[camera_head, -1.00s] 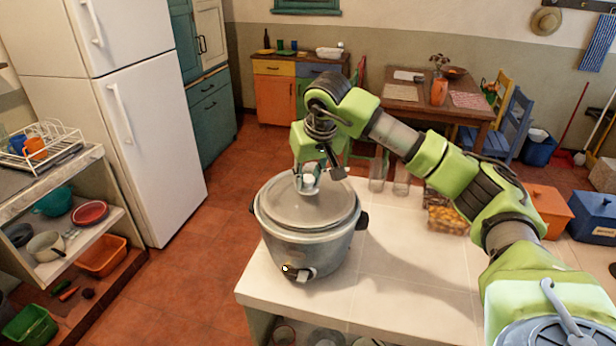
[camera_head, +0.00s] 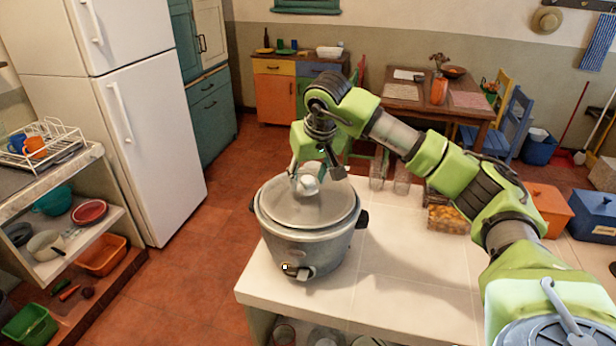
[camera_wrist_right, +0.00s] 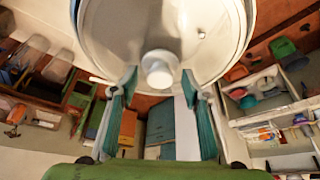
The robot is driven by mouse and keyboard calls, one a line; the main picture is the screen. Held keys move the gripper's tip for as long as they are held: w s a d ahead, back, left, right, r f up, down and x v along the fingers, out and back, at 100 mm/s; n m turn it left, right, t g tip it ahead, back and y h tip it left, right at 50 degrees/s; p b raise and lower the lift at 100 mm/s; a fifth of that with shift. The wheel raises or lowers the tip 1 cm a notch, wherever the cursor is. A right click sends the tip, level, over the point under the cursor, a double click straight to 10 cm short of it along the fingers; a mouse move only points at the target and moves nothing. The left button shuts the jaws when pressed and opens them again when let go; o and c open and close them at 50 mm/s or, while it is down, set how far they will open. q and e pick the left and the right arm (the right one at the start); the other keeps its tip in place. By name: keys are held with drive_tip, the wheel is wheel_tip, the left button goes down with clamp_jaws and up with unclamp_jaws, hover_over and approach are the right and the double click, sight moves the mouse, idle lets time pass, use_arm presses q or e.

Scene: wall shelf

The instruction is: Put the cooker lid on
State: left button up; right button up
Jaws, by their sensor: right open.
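The grey cooker (camera_head: 315,258) stands near the left end of the white counter. Its round, translucent grey lid (camera_head: 290,213) lies on top, looking level and covering the opening. The lid's pale knob (camera_head: 308,185) sticks up in the middle. My right gripper (camera_head: 308,176) is above the lid, pointing down at the knob. In the right wrist view its fingers (camera_wrist_right: 158,82) are apart, one on each side of the knob (camera_wrist_right: 158,70), with a gap on both sides. The lid (camera_wrist_right: 170,25) fills the top of that view. My left gripper is not in view.
The counter (camera_head: 400,290) is clear right of the cooker. Glass jars (camera_head: 385,178) and a container of yellow-orange food (camera_head: 447,218) stand at its far edge. An orange box (camera_head: 550,208) and a blue box (camera_head: 594,215) are at the right.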

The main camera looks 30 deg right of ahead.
drive_tip(key=v, duration=1.2)
idle(0.5)
